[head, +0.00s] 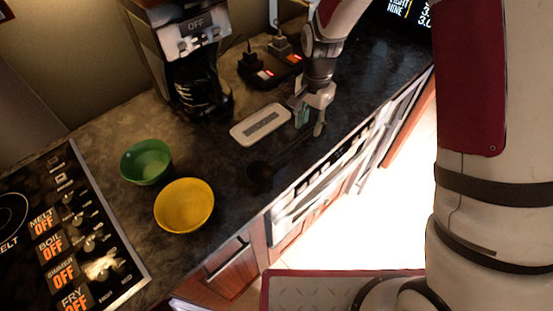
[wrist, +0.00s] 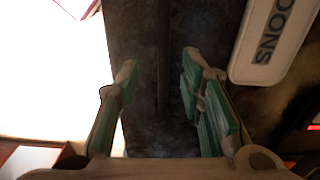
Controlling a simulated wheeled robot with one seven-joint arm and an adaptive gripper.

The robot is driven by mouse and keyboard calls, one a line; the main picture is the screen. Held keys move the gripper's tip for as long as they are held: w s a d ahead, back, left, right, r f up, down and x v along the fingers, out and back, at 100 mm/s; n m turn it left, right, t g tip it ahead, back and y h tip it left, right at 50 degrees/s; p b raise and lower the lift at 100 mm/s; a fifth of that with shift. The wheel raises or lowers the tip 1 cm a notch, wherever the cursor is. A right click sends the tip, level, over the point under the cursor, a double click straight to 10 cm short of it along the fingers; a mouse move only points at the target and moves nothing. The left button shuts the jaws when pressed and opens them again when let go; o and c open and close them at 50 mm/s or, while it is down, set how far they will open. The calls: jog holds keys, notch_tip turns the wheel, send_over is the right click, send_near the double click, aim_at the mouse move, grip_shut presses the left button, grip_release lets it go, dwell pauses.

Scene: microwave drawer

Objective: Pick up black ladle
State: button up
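The black ladle (head: 260,172) lies on the dark countertop in the head view, its round bowl near the front edge. Its handle runs up and right toward my gripper (head: 310,124) and is hard to make out against the dark surface. In the wrist view, the ladle's thin dark handle (wrist: 163,60) runs lengthwise between the green-padded fingers of my gripper (wrist: 159,75). The fingers are open and apart, with no visible contact on the handle. The ladle's bowl does not show in the wrist view.
A pale tray (head: 260,124) lies left of my gripper; its lettered edge (wrist: 268,40) is close to the right finger in the wrist view. A yellow bowl (head: 184,206), a green bowl (head: 146,162) and a coffee maker (head: 190,60) stand farther left. The counter's front edge is close.

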aim_at(307, 133)
jog(key=shift+a+f+p, duration=0.15)
jog(key=shift+f+p, duration=0.1)
jog(key=shift+f, duration=0.95)
jog(key=shift+a+f+p, duration=0.1)
jog(key=shift+f+p, duration=0.15)
jog(key=shift+f, duration=0.9)
grip_shut()
